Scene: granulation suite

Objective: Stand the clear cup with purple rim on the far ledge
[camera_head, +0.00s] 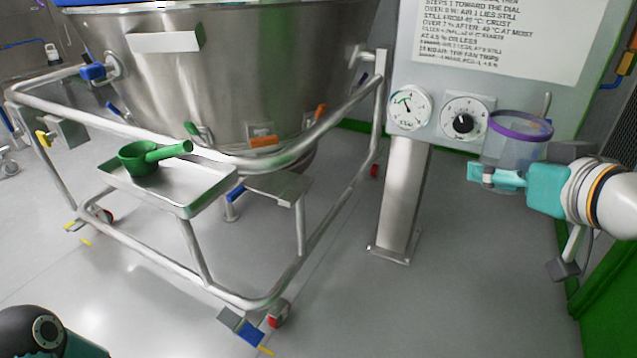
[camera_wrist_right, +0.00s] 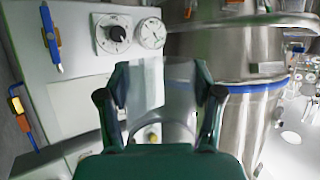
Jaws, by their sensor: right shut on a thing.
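The clear cup with purple rim (camera_head: 512,152) is at the right in the head view, upright or nearly so, in front of the grey control panel. My right gripper (camera_head: 496,176) is shut on the lower part of its wall and holds it in the air. In the right wrist view the gripper's fingers (camera_wrist_right: 164,92) stand on both sides of a faint, see-through shape; the cup's outline is hard to make out there. I cannot tell which surface is the far ledge. My left gripper is not in view.
A grey panel (camera_head: 400,62) with a gauge (camera_head: 409,108), a dial (camera_head: 464,118) and a printed notice stands on a post (camera_head: 401,200) behind the cup. A large steel vessel (camera_head: 230,75) sits in a wheeled frame at the left. A side tray (camera_head: 190,200) holds a green scoop (camera_head: 143,158).

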